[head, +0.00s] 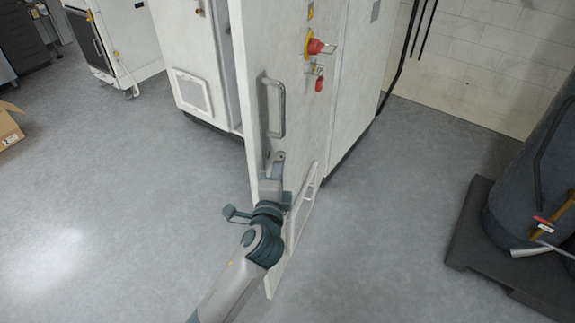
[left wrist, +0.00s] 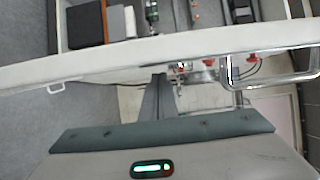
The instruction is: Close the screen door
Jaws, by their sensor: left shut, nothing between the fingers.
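The screen door (head: 290,60) is a tall white panel standing open, its edge swung out toward me. Its outer face bears a grey bar handle (head: 278,106) and a red rotary switch (head: 318,46). My left gripper (head: 276,162) is shut and empty, low in front of the outer face, below the handle. I cannot tell whether it touches the door. In the left wrist view the door (left wrist: 60,72) crosses the picture as a white band just beyond the gripper (left wrist: 160,80), with the bar handle (left wrist: 285,82) at right. My right gripper is not in view.
The white cabinet (head: 185,50) stands behind the door, with its interior showing in the left wrist view. A dark platform (head: 470,235) with a large grey drum (head: 530,170) stands at right. A cardboard box (head: 8,125) lies at far left. The grey floor around the door is clear.

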